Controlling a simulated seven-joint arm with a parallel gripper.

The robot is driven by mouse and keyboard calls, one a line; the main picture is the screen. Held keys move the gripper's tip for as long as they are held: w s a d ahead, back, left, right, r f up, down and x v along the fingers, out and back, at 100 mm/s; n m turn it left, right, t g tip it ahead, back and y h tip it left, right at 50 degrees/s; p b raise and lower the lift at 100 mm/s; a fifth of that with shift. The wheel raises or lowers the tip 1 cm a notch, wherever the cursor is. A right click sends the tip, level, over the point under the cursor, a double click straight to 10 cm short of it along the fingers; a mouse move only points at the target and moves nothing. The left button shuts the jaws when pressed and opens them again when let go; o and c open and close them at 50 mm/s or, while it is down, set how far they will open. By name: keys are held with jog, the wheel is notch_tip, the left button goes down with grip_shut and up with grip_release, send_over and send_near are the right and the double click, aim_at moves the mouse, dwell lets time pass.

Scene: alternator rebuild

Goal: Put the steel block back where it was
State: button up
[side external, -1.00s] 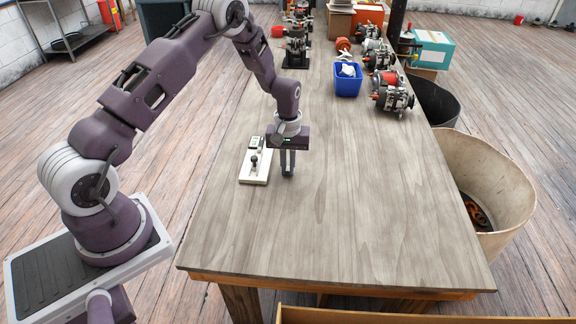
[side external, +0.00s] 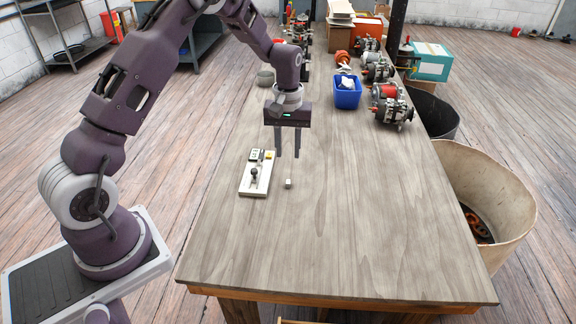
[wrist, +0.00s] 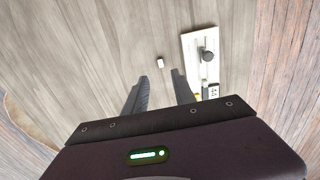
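The small pale steel block (side external: 288,184) stands on the bare table just right of the white board (side external: 250,187) that carries a black knob. In the wrist view the block (wrist: 160,62) lies beyond my fingertips, apart from the board (wrist: 190,49). My gripper (side external: 288,156) hangs above the table behind the block. Its two fingers are apart with nothing between them; the wrist view also shows the gripper (wrist: 159,77) open and empty.
A blue bin (side external: 347,98) with white stuff in it stands further back. Red-and-metal alternators (side external: 391,105) line the right edge. A grey round item (side external: 265,77) sits at the back left. The table's front half is clear.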

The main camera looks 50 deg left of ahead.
jog(key=s+d+r+m+t, duration=0.15)
jog(key=s+d+r, duration=0.35)
jog(key=r, duration=0.5)
jog(key=s+d+r+m+t, duration=0.1)
jog(key=s+d+r+m, duration=0.2)
jog(key=s+r, duration=0.5)
jog(key=s+d+r+m+t, duration=0.1)
jog(key=s+d+r+m, duration=0.1)
jog(key=s, duration=0.6)
jog(key=s+d+r+m+t, duration=0.2)
jog(key=s, duration=0.6)
jog(key=shift+s+d, duration=0.15)
jog(key=shift+s, duration=0.2)
jog(key=shift+r+m, duration=0.1)
jog(key=shift+m, duration=0.15)
